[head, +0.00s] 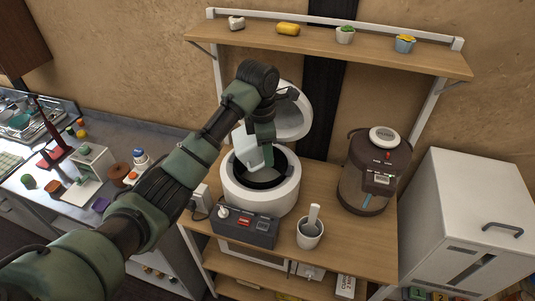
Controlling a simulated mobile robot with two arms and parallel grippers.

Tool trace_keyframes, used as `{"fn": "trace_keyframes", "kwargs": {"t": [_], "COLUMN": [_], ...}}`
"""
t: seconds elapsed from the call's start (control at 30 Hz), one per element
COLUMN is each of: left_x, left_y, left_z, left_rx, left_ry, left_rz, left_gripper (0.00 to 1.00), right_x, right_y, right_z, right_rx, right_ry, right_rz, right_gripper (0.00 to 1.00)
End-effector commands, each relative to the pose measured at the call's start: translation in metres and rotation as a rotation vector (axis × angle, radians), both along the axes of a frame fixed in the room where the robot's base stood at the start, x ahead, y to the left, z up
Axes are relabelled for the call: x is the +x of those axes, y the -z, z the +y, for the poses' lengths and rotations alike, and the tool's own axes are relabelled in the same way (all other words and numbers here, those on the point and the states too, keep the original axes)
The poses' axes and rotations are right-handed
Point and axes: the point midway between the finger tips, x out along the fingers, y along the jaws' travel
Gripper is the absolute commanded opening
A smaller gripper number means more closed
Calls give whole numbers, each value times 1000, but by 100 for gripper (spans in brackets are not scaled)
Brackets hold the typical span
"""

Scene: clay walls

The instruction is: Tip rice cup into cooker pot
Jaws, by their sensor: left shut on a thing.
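The rice cooker (262,203) is white and stands on the wooden shelf unit with its lid (293,115) raised. Its dark pot (262,180) shows in the open top. My left gripper (266,150) is over the pot, pointing down, and is shut on a whitish cup (246,150). The cup looks tilted and hangs over the pot opening, partly hidden by my gripper. I cannot see whether rice is in the cup or pot. My right gripper is not in view.
A white container with a paddle (310,233) stands in front of the cooker at right. A brown water dispenser (366,180) stands further right. A shelf (320,45) with small pots runs above. The left counter (90,150) is cluttered. A white fridge (475,220) is at right.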

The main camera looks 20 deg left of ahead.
Motion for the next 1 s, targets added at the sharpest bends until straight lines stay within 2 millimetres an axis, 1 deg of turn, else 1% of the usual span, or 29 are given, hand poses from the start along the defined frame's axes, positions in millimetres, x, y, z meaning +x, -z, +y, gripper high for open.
{"fn": "trace_keyframes", "kwargs": {"t": [0.37,0.63,0.77,1.0], "left_x": [-1,-1,0,0], "left_y": [-26,-48,-55,-56], "left_z": [1,0,0,0], "left_rx": [-469,-852,-944,-952], "left_ry": [-5,-6,-3,0], "left_rz": [-248,-451,-503,-508], "left_gripper": [0,0,0,0], "right_x": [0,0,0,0], "right_y": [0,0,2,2], "right_z": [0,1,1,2], "right_rx": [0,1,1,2], "right_ry": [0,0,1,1], "right_rz": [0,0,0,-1], "right_gripper": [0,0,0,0]}}
